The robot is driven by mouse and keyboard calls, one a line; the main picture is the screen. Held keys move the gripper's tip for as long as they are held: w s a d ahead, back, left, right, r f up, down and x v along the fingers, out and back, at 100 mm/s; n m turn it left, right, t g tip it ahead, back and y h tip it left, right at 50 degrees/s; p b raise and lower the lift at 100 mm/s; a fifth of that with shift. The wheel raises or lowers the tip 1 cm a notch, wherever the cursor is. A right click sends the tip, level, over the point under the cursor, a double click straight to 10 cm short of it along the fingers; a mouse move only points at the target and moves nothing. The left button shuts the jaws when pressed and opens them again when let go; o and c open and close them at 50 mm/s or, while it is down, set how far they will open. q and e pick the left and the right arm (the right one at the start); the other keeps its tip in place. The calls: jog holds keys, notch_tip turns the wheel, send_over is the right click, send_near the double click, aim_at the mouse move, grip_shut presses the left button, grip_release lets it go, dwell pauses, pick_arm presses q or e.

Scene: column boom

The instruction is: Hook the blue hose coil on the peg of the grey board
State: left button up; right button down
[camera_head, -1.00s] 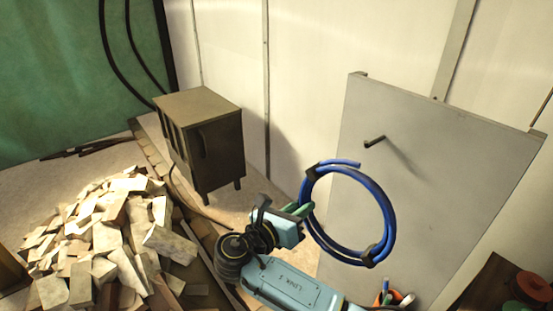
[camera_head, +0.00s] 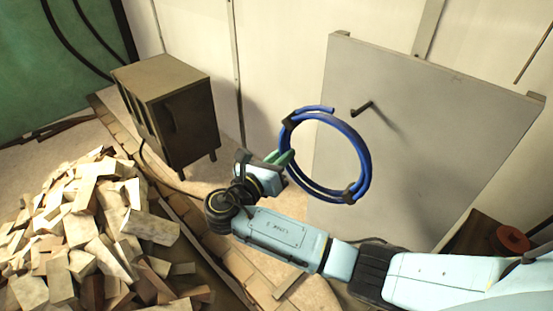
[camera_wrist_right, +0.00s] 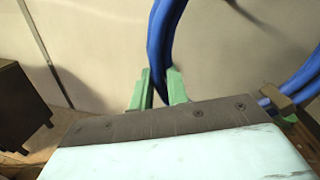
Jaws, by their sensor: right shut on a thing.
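The blue hose coil (camera_head: 366,165) is a ring of hose with dark ties, held upright in front of the left part of the grey board (camera_head: 440,140). My right gripper (camera_head: 286,158), with green fingers, is shut on the coil's left side. The right wrist view shows the blue hose (camera_wrist_right: 160,45) between the green fingers (camera_wrist_right: 158,88). The dark peg (camera_head: 362,108) sticks out of the board's upper left, just right of the coil's top in the picture. The coil is not around the peg. My left gripper is not in view.
A dark cabinet (camera_head: 170,115) stands left of the board against the pale wall. A red round thing (camera_head: 513,239) sits at the lower right.

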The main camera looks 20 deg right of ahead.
jog(key=shift+w+d, duration=0.15)
jog(key=shift+d, duration=0.15)
jog(key=shift+w+d, duration=0.25)
jog(key=shift+d, duration=0.25)
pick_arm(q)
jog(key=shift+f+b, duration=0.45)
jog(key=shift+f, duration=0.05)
pick_arm(e)
jog(key=w+d+f, duration=0.3)
jog(key=w+d, duration=0.1)
jog(key=d, duration=0.6)
jog(key=shift+d+f, duration=0.15)
jog(key=shift+f, duration=0.05)
dwell(0.3)
jog(key=shift+w, duration=0.1)
dwell(0.5)
jog(key=c, duration=1.3)
grip_release()
jog(key=shift+f, duration=0.15)
